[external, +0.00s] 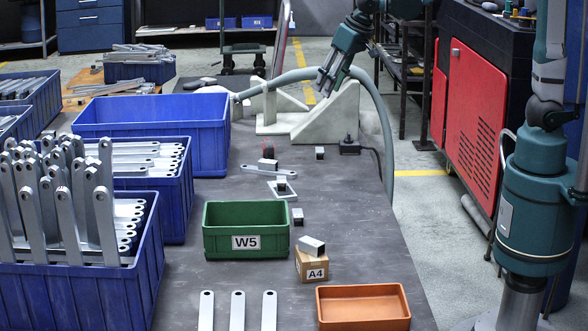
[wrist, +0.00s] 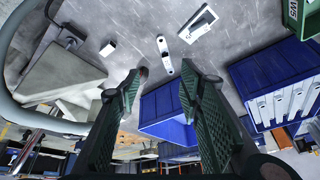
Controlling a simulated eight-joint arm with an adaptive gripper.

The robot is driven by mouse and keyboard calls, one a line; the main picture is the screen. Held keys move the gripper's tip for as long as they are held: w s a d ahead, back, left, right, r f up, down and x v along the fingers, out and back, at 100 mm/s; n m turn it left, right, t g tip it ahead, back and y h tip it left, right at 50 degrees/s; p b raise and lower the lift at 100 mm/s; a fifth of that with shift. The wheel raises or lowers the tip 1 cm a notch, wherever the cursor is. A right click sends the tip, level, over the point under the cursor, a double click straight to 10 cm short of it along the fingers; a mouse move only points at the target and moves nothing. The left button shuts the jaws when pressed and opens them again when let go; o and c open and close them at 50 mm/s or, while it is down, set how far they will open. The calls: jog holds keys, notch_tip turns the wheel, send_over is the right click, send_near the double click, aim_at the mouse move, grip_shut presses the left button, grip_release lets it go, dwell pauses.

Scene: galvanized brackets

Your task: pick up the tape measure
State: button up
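I cannot clearly make out the tape measure. A small block with dark and red parts (external: 268,158) stands on the grey table behind a flat bracket in the external view; it may be the tape measure. In the wrist view a small reddish-brown thing (wrist: 143,72) shows beside the tip of the left finger, mostly hidden; it may be the same block. My gripper (external: 325,84) hangs above the far part of the table, behind and to the right of the block. In the wrist view my gripper (wrist: 162,76) is open, with nothing between its fingers.
A flat bracket (wrist: 164,56) lies near a pale plate with a small block (wrist: 200,23). Blue crates (external: 155,112) line the left, some full of brackets. A green bin (external: 246,229), a box marked A4 (external: 312,265) and an orange tray (external: 362,308) stand in front. A pale stand (external: 322,125) and hose are behind.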

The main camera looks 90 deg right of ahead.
jog(key=w+d+f+m+g+h+p, duration=0.15)
jog(key=w+d+f+m, duration=0.25)
jog(key=w+d+f, duration=0.55)
jog(key=m+g+p, duration=0.2)
jog(key=m, duration=0.2)
send_over(268, 142)
jog(key=a, duration=0.2)
notch_tip(268, 142, down, 12)
jog(key=shift+s+d+f, duration=0.1)
jog(key=shift+s+f, duration=0.1)
jog(key=shift+f, duration=0.05)
jog(key=shift+f, duration=0.1)
jog(key=shift+h+x, duration=0.25)
jog(key=shift+x, duration=0.9)
jog(key=shift+d+f, duration=0.1)
jog(key=shift+d, duration=0.05)
jog(key=shift+b+x, duration=0.9)
jog(key=shift+x, duration=1.55)
